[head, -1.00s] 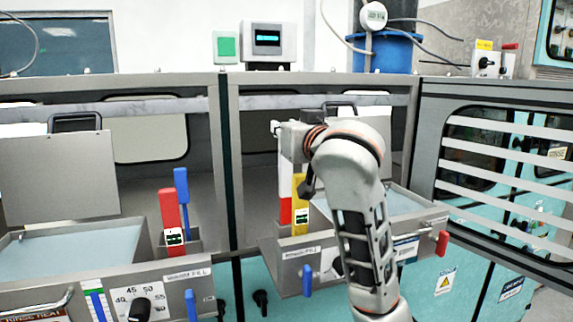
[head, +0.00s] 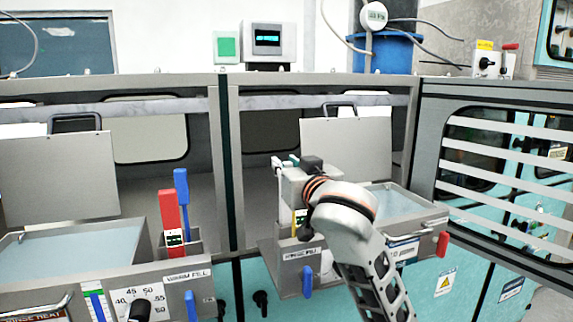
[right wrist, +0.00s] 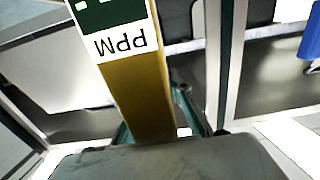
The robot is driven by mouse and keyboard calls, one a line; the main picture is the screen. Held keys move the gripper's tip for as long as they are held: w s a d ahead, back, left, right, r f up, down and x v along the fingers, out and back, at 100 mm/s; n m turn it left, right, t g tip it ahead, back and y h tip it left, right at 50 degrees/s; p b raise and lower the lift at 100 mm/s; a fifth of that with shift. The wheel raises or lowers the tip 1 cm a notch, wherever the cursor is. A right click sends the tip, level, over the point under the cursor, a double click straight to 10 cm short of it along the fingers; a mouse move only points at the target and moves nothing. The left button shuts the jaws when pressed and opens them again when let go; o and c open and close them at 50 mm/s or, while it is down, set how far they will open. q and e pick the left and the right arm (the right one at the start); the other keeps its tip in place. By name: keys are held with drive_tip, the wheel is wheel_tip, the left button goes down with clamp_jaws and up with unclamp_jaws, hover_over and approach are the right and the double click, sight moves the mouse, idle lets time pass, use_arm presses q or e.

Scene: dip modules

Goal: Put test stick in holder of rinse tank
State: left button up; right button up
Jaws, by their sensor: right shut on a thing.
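My right gripper (head: 290,163) is shut on a yellow test stick (head: 299,220) at the left front corner of the right tank (head: 405,212). In the right wrist view the yellow stick (right wrist: 140,95), with a "PPM" label, stands between teal finger parts. In the head view the gripper and arm hide most of the stick. Its lower end is by the holder (head: 268,250) at that corner; I cannot tell whether it sits inside. A pale stick (head: 283,208) shows just left of it. My left gripper is not in view.
The left tank (head: 75,235) has a holder with a red stick (head: 170,215) and a blue stick (head: 181,195). A raised lid (head: 345,148) stands behind the right tank. A post (head: 226,160) separates the bays. A blue handle (head: 307,282) hangs below the right tank's label.

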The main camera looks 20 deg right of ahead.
drive_tip(key=o, duration=1)
drive_tip(key=shift+c, duration=0.2)
drive_tip(key=shift+r, duration=0.15)
drive_tip(key=shift+s, duration=0.4)
drive_tip(key=s, duration=1.1)
drive_tip(key=shift+d, duration=0.2)
drive_tip(key=shift+s, duration=0.15)
